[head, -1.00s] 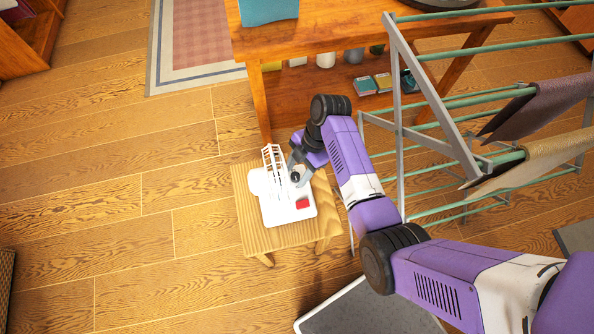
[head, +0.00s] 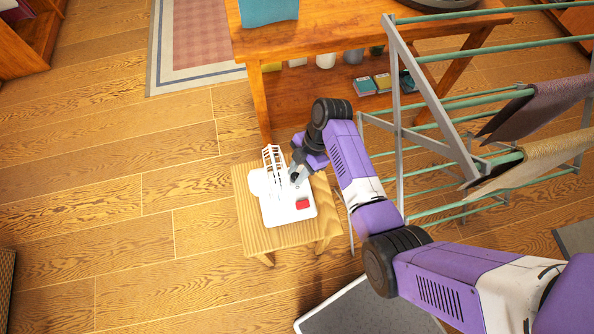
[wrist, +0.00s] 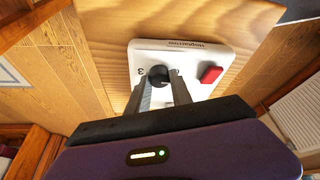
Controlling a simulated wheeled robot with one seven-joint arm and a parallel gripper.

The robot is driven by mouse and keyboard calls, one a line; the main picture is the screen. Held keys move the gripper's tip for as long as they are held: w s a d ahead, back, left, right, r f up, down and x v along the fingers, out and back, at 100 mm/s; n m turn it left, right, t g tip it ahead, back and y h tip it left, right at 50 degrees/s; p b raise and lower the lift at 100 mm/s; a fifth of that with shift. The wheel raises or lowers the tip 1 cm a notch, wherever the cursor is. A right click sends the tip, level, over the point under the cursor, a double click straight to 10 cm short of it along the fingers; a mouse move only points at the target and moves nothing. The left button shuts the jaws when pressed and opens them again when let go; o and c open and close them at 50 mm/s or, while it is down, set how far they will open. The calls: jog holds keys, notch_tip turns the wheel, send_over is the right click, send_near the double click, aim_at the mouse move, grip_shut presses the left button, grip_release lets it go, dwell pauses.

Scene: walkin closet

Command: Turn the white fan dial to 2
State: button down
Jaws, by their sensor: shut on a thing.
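The white fan (head: 286,214) stands on a small wooden stool (head: 247,222), with its grille (head: 272,165) upright. In the wrist view its white base (wrist: 200,58) carries a black round dial (wrist: 158,75) and a red button (wrist: 211,74). A digit 3 shows left of the dial; another mark right of it is partly covered by a finger. My gripper (wrist: 160,84) has its two fingers on either side of the dial, shut on it. In the head view my gripper (head: 296,178) is over the base beside the grille.
A wooden table (head: 330,32) with a lower shelf of small items stands behind the stool. A metal drying rack (head: 398,110) with cloths is to the right of my arm. A grey-topped panel (head: 365,308) lies at the front.

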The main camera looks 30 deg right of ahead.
jog(key=m+t+p, duration=0.1)
jog(key=m, duration=0.1)
jog(key=m+p, duration=0.2)
jog(key=m, duration=0.1)
jog(key=shift+s+r+t, duration=0.15)
jog(key=shift+s+t, duration=0.05)
jog(key=shift+t, duration=0.2)
jog(key=m+t+p, duration=0.1)
jog(key=m, duration=0.1)
jog(key=m+h+p, duration=0.1)
jog(key=m, duration=0.2)
jog(key=shift+a+t+h, duration=0.15)
jog(key=shift+t+h, duration=0.15)
jog(key=shift+t, duration=0.1)
jog(key=shift+m, duration=0.3)
jog(key=c, duration=1.1)
grip_release()
jog(key=shift+c, duration=0.2)
jog(key=v, duration=0.7)
jog(key=shift+r+p, duration=0.3)
jog(key=shift+s, duration=0.15)
